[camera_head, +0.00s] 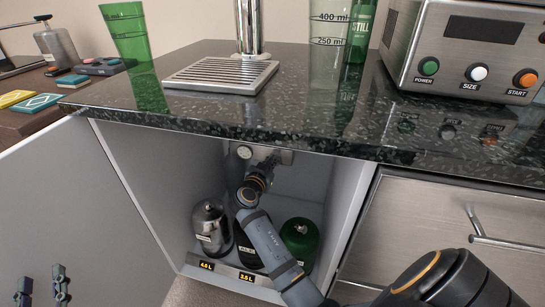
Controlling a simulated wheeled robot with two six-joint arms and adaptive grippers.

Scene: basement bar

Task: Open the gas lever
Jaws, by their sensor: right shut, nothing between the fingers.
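The open cabinet under the counter holds a metal plate (275,154) high on its back wall, with a round pale gauge (244,152) at its left. My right gripper (271,162) reaches in from the lower right and is shut and empty, right at the plate. The gas lever cannot be told apart there; the gripper and wrist cover that area, and I cannot tell whether they touch it. My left gripper (43,286) is at the lower left in front of the open door, its two fingers apart and empty.
A silver bottle (211,229), a dark bottle (243,247) partly behind my arm and a green bottle (300,239) stand on the cabinet floor. The open white door (80,200) bounds the left. The dark counter (290,110) overhangs above; a drawer handle (490,235) is at right.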

